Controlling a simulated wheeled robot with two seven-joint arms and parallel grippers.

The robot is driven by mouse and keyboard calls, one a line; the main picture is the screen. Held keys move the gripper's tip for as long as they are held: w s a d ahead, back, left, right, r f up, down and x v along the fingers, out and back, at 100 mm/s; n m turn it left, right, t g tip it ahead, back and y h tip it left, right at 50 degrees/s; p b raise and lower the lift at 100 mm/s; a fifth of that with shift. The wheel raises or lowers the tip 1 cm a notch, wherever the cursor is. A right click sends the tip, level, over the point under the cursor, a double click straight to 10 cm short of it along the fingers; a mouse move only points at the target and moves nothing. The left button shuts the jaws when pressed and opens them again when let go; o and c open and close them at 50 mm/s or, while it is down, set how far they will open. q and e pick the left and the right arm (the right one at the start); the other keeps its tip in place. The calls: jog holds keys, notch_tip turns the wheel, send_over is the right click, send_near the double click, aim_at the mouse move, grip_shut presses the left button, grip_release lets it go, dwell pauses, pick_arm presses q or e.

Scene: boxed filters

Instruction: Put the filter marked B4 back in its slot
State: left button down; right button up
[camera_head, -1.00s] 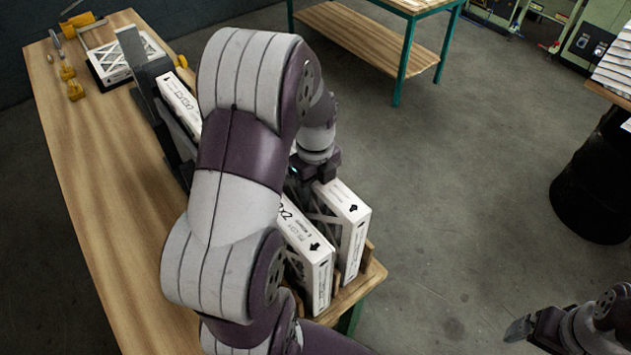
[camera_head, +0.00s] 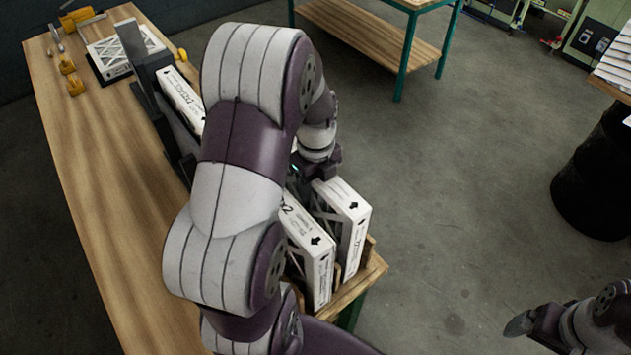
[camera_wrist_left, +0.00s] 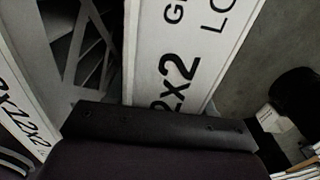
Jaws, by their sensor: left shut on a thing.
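My left gripper (camera_head: 312,176) is shut on a white filter (camera_head: 345,203) at its far end. The filter stands upright at the front right corner of the bench, with a black arrow on its edge. In the left wrist view its face (camera_wrist_left: 180,60) reads "2x2", and the dark jaw (camera_wrist_left: 155,128) lies across it. A second white filter (camera_head: 318,262) stands just left of it, partly hidden by my arm. I cannot read a B4 mark on either. My right gripper (camera_head: 525,322) is at the lower right, apart from everything; its jaws are unclear.
A wooden rack (camera_head: 362,284) is around the filters' lower ends. Another filter (camera_head: 180,97) stands at a dark grey holder (camera_head: 150,72) behind my arm. A framed filter (camera_head: 110,60) and yellow tools (camera_head: 75,86) lie at the bench's far end. The bench's left side is bare.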

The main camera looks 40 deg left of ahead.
pick_arm(q)
jog(key=c, duration=0.8)
grip_release()
jog(key=shift+o, duration=0.2)
notch_tip(320, 180, up, 7)
jog(key=p, duration=0.6)
jog(key=shift+r, duration=0.1)
jog(key=o, duration=0.6)
